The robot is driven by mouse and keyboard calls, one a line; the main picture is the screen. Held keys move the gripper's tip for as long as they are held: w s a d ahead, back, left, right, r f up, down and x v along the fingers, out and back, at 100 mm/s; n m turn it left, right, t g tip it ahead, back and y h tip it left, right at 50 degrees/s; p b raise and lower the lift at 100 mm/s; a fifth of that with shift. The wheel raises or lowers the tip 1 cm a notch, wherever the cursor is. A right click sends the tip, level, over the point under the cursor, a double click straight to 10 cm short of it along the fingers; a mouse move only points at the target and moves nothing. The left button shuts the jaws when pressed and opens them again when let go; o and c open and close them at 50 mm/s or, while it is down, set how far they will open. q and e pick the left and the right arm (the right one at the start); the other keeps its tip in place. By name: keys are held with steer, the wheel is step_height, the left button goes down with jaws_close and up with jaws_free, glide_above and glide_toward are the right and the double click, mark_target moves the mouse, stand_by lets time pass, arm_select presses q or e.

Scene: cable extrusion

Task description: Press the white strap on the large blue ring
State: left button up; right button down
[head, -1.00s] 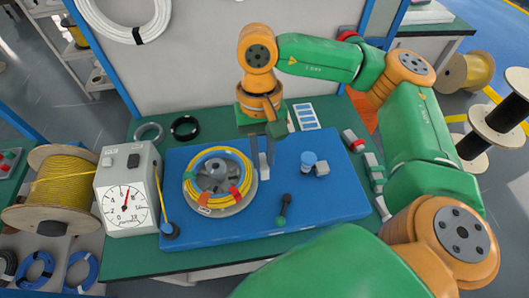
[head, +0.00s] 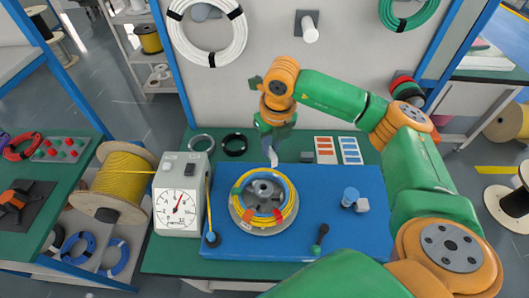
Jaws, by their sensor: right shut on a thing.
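The large blue ring (head: 258,173) shows as a blue arc with yellow cable in a round coil on a grey holder, lying on the blue mat. Red and orange bands cross the coil. My right gripper (head: 270,146) is above and behind the far rim of the coil. It is shut on a pale, slightly curved piece, apparently the white strap (head: 272,156), which hangs down towards the coil's far side. I cannot tell whether the strap touches the ring. The gripper's fingers are small and partly hidden. My left gripper is out of view.
A white dial gauge box (head: 180,195) stands left of the mat (head: 330,190). Black (head: 234,144) and grey (head: 201,143) rings lie behind.

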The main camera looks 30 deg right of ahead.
steer(key=w+d+m+h+p, duration=0.1)
steer(key=d+m, duration=0.2)
steer(key=m, duration=0.6)
steer(key=m+g+b, duration=0.1)
steer(key=m+b, duration=0.2)
steer(key=b, duration=0.3)
glide_above(278, 169)
step_height(278, 169, down, 8)
steer(key=shift+f, duration=0.2)
steer(key=shift+a, duration=0.1)
steer(key=shift+f+b, duration=1.3)
steer(key=shift+f, duration=0.15)
steer(key=shift+s+f+b, duration=0.15)
steer(key=shift+f+b, duration=0.35)
steer(key=shift+f, duration=0.05)
steer(key=c, duration=0.7)
jaws_free()
